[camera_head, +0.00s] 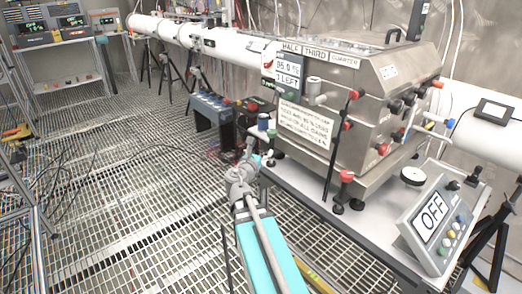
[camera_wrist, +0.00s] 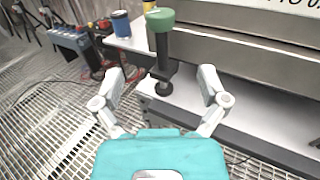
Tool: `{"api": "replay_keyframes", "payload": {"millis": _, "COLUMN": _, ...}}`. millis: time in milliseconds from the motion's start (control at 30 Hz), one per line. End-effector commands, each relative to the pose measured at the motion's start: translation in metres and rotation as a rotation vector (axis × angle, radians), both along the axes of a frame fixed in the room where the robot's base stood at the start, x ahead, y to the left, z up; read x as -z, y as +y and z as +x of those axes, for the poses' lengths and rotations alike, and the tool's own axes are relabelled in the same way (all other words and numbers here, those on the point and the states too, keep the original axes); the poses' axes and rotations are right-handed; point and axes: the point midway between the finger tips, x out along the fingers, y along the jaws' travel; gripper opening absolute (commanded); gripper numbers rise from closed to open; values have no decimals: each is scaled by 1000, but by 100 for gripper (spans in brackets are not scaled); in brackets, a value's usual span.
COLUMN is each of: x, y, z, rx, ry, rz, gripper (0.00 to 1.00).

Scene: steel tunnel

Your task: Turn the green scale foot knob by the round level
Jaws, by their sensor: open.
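The green knob (camera_wrist: 160,20) caps an upright dark post at the corner of the steel box in the wrist view, with a black foot (camera_wrist: 163,86) below it on the white bench. The knob also shows small in the head view (camera_head: 272,133). My gripper (camera_wrist: 161,78) is open and empty. Its fingers spread left and right of the foot in the picture, and the knob appears above and beyond the fingertips. In the head view my gripper (camera_head: 256,154) is by the bench corner. A white round disc (camera_head: 413,175), perhaps the round level, lies on the bench farther right.
A blue cylinder (camera_wrist: 121,23) stands left of the knob. The steel box (camera_head: 345,100) fills the bench's (camera_head: 378,238) back. A red-topped foot (camera_head: 347,177) and an OFF display (camera_head: 433,218) are farther right. The grated floor is open to the left.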

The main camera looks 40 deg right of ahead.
Motion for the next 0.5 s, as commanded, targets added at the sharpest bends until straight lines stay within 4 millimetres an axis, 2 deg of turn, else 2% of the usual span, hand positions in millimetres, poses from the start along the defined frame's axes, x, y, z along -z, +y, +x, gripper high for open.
{"api": "replay_keyframes", "payload": {"millis": 267, "x": 2, "y": 1, "z": -1, "rx": 7, "ry": -20, "rz": 28, "gripper": 93}}
{"api": "replay_keyframes", "payload": {"millis": 500, "x": 20, "y": 13, "z": -7, "rx": 65, "ry": -171, "rz": 234, "gripper": 93}}
